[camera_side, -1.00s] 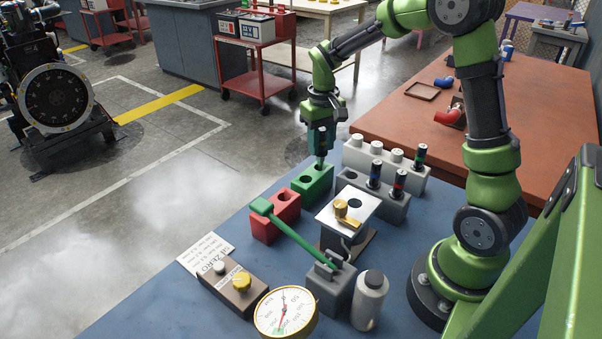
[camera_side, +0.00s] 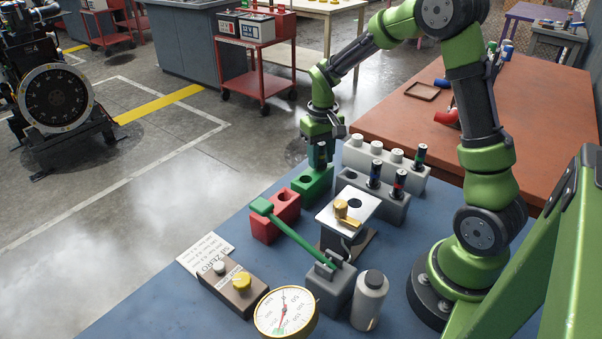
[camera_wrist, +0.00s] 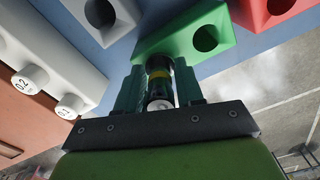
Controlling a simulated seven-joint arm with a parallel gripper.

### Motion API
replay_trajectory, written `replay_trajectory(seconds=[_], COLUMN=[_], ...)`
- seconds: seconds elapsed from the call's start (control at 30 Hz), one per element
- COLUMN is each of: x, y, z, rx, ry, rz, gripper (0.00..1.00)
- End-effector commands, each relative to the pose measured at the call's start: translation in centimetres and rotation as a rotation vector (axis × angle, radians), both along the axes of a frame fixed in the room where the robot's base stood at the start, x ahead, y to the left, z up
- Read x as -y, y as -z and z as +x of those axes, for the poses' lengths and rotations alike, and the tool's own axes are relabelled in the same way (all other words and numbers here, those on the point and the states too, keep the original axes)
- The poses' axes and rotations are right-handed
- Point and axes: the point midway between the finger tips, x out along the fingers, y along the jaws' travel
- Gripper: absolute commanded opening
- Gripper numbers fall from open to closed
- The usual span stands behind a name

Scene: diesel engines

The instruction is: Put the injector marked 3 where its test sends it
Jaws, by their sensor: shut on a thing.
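My gripper (camera_side: 320,155) is shut on a dark injector (camera_wrist: 159,80) with a yellow band and a pale round end. Its number is not legible. The gripper is over the far end of the green block (camera_side: 313,186). In the wrist view one hole of the green block (camera_wrist: 185,43) is empty, beside the injector. I cannot tell whether the injector's lower end is inside the block. The red block (camera_side: 284,224) stands nearer the camera, with an open hole. The dial gauge (camera_side: 286,312) stands at the front.
A grey rack (camera_side: 392,207) holds two injectors; its left hole is empty. Behind it is a pale rack (camera_side: 400,172) with white caps and one injector. The test stand (camera_side: 348,213), green lever (camera_side: 296,236), bottle (camera_side: 369,300) and control box (camera_side: 233,287) crowd the front. Bare bench lies at left.

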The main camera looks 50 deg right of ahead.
Motion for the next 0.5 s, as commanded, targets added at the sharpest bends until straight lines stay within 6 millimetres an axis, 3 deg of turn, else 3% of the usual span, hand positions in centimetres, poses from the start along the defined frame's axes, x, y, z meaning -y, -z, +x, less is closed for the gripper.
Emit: replay_trajectory(seconds=[0.47, 0.5], x=[-0.02, -0.02], y=[0.15, 0.15], z=[0.03, 0.03], rx=[0.001, 0.001], ry=[-0.001, -0.001], rz=[0.000, 0.000], gripper=[0.00, 0.43])
